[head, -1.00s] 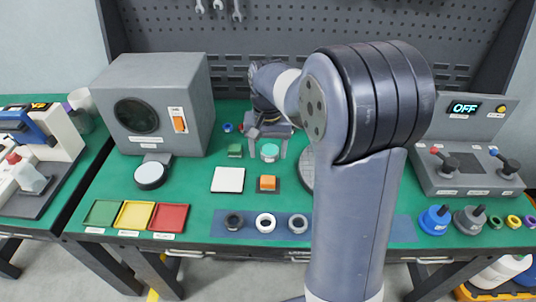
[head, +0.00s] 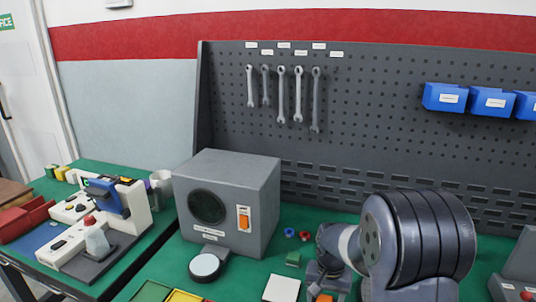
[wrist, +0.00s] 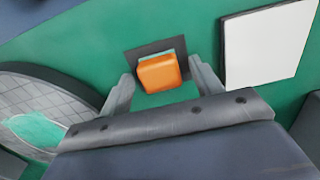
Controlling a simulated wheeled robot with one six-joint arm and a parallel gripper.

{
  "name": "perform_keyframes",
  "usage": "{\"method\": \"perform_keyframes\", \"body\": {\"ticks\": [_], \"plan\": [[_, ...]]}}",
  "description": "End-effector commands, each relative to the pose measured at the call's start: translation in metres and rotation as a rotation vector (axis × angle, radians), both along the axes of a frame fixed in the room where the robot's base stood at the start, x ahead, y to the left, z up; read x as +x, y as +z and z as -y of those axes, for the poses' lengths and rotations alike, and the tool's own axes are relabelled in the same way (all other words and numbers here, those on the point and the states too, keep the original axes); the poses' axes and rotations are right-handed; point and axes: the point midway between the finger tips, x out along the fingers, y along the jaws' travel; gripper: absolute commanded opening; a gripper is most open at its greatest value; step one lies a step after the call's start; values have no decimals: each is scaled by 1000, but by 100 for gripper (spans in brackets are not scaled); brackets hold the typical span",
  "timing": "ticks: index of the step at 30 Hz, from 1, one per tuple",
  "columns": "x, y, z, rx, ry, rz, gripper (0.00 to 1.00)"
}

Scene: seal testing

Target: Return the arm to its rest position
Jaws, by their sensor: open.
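My arm (head: 415,240) reaches over the green bench from the right in the head view, bent at a large ribbed joint. My gripper (wrist: 161,68) shows in the wrist view with its two fingers apart and nothing held between them. An orange block (wrist: 159,72) lies below and beyond the fingertips, on a dark square pad (wrist: 143,54). In the head view the gripper is partly hidden by my arm, and only the edge of the orange block (head: 324,298) shows at the bottom.
A grey box with a round dark window (head: 240,190) stands left of my arm. A pegboard (head: 370,130) with wrenches and blue bins rises behind. A white square plate (wrist: 265,45) and a round gridded plate (wrist: 60,92) flank the block.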

Motion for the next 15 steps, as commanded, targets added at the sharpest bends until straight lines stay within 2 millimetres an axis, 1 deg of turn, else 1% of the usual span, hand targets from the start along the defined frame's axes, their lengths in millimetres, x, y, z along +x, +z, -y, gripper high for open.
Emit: {"method": "perform_keyframes", "body": {"ticks": [1,3,6,10,15], "plan": [[-1,-13,0,0,0,-4,61],[1,7,0,-1,0,5,61],[1,19,0,0,0,4,61],[0,29,0,0,0,2,61],[0,33,0,0,0,-1,61]]}}
